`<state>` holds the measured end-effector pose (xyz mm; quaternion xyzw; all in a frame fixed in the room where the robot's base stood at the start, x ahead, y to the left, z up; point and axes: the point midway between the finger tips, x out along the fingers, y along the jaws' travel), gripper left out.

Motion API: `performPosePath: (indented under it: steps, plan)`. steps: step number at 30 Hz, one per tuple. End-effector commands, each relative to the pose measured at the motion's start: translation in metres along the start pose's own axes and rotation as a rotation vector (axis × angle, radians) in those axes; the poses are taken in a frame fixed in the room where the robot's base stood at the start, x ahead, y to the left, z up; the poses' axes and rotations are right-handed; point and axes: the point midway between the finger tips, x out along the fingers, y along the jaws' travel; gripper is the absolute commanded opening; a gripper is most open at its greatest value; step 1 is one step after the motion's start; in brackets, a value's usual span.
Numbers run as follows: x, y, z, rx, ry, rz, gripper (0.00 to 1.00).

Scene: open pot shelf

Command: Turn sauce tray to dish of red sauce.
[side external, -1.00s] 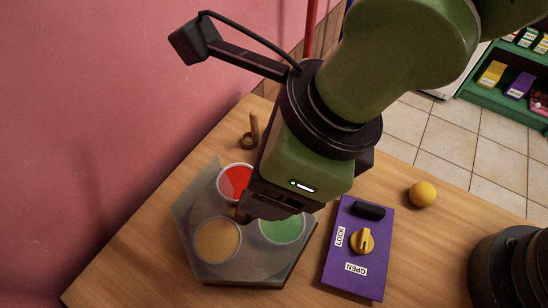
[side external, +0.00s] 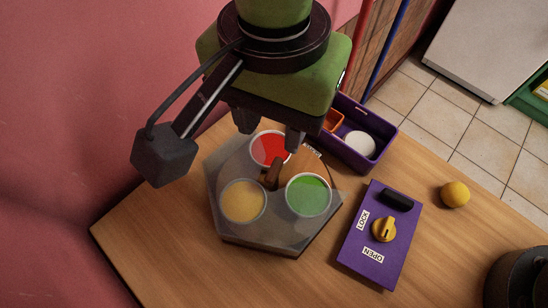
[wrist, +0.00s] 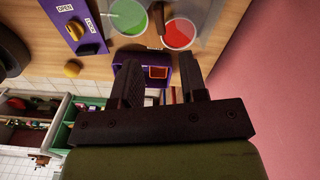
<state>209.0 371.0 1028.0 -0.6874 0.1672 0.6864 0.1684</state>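The sauce tray (side external: 262,237) is a see-through, hexagonal tray on the wooden table. It shows a dish of red sauce (side external: 270,148) at the back, a dish of yellow sauce (side external: 243,200) at front left and a dish of green sauce (side external: 308,194) at right. A brown handle (side external: 272,173) stands at its middle. My gripper (side external: 270,139) is above the tray's back side, near the red dish in the picture. Its fingers are apart with nothing between them. The wrist view shows the open fingers (wrist: 160,68), with the red dish (wrist: 180,33) and handle (wrist: 156,20) beyond them.
A purple box (side external: 371,252) with a yellow knob (side external: 385,229) and LOCK and OPEN labels is right of the tray. A purple bin (side external: 380,150) holding a white round thing (side external: 359,145) stands behind. A yellow ball (side external: 455,195) lies farther right. The table's front left is clear.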

Motion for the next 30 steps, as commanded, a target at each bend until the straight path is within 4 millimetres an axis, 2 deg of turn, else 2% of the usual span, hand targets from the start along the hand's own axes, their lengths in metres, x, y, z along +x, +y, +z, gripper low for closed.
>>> performPosePath:
  steps: [4, 12, 18, 29, 30]
  plan:
    - [0.014, 0.001, 0.000, -0.014, 0.000, 0.007, 0.39]
    - [0.065, 0.001, 0.000, -0.011, -0.001, 0.007, 0.39]
    - [0.091, 0.001, 0.000, -0.010, -0.001, 0.004, 0.39]
    - [0.098, 0.001, 0.000, -0.009, -0.002, 0.001, 0.39]
    - [0.098, 0.001, 0.000, -0.009, -0.002, 0.001, 0.37]
